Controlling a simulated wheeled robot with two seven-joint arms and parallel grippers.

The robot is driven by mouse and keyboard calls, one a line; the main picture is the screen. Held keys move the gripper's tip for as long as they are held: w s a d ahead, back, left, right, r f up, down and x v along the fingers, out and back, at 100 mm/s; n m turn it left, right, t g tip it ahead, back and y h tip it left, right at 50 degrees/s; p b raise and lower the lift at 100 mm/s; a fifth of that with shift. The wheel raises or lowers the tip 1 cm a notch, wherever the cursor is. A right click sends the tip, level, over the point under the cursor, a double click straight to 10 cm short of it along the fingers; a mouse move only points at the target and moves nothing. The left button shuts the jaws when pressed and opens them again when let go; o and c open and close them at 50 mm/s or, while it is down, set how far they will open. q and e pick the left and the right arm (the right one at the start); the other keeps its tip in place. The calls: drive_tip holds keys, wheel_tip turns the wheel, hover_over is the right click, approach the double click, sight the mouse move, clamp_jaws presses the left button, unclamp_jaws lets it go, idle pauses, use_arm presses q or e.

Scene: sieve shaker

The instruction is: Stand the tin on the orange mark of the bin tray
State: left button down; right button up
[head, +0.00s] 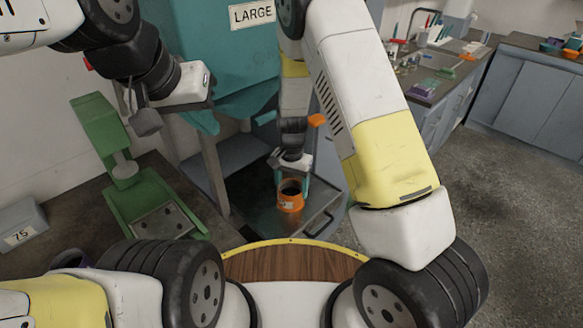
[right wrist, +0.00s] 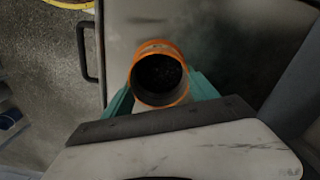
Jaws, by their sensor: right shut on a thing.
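The orange tin (head: 290,203) is upright, with a dark inside, over the bin tray (head: 318,215) below the teal bin. My right gripper (head: 293,180) is shut on the tin. The right wrist view shows the tin (right wrist: 159,74) between the teal fingers, with the grey tray (right wrist: 125,40) and its handle behind. I cannot tell whether the tin's base touches the tray. No orange mark shows on the visible tray. My left gripper (head: 147,121) is up at the left, away from the tin; its jaw opening is unclear.
The teal bin (head: 225,60) labelled LARGE hangs above the tray on grey legs. A green scale-like device (head: 140,190) stands on the dark bench to the left, near a box marked 75 (head: 20,228). Open floor lies to the right, with cluttered benches behind.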

drive_tip(key=o, duration=1.5)
drive_tip(key=shift+f, duration=0.1)
drive_tip(key=shift+c, duration=0.2)
drive_tip(key=s+d+r+y, duration=0.1)
drive_tip(key=d+r, duration=0.1)
drive_tip(key=r, duration=0.8)
drive_tip(key=s+d+r+y, duration=0.1)
drive_tip(key=r, duration=0.9)
drive_tip(key=s+d+r+n+t, duration=0.2)
drive_tip(key=s+d+r, duration=0.3)
drive_tip(key=s+r, duration=0.3)
drive_tip(key=s+d+r+n+t, duration=0.3)
drive_tip(key=s+d+r, duration=0.3)
drive_tip(key=s, duration=0.4)
drive_tip(key=shift+r+t, duration=0.6)
drive_tip(key=shift+r, duration=0.25)
